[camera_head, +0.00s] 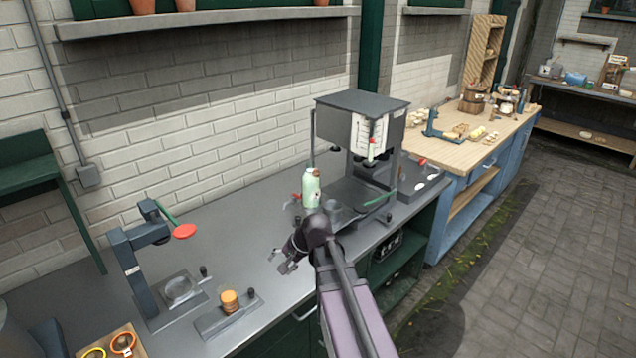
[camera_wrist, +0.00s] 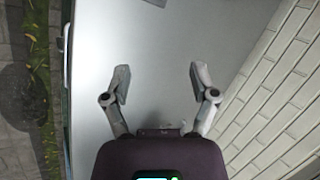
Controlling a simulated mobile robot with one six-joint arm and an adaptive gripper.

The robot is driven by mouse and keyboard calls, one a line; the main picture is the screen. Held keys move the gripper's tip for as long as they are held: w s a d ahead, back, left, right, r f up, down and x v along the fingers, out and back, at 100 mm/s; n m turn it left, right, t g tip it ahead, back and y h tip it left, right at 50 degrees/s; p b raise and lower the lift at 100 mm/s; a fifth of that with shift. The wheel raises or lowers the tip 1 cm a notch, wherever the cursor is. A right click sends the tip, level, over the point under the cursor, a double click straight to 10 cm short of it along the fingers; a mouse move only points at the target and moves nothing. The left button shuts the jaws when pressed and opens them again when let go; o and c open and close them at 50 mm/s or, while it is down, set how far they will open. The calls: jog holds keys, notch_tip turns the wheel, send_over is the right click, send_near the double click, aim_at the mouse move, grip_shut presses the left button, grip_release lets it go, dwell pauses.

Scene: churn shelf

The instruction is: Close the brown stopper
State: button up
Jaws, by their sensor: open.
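A pale green bottle (camera_head: 311,190) stands upright on the grey counter, left of the dark machine. A small brown piece, which looks like the brown stopper (camera_head: 316,172), shows at the bottle's upper right; it is too small to tell whether it is seated. My gripper (camera_head: 285,262) is open and empty above the counter, in front of and a little left of the bottle, apart from it. In the wrist view my gripper (camera_wrist: 160,82) has its two fingers spread over bare grey counter. The bottle and stopper are not in the wrist view.
A press with a red knob (camera_head: 184,231) and a stack of orange discs (camera_head: 229,301) are at the left.

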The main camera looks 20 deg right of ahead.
jog(key=w+d+r+m+t+y+b, duration=0.2)
jog(key=w+d+m+t+b, duration=0.15)
jog(key=w+d+m, duration=0.4)
jog(key=m+t+h+b, duration=0.3)
jog(key=m+t, duration=0.7)
jog(key=m, duration=0.4)
send_near(318, 174)
jog(key=d+v, duration=0.1)
jog(key=v, duration=0.3)
jog(key=shift+a+r+g, duration=0.1)
jog(key=shift+g, duration=0.15)
jog(key=shift+w, duration=0.1)
jog(key=x, duration=1.3)
jog(key=shift+w+a, duration=0.3)
jog(key=shift+c, duration=0.2)
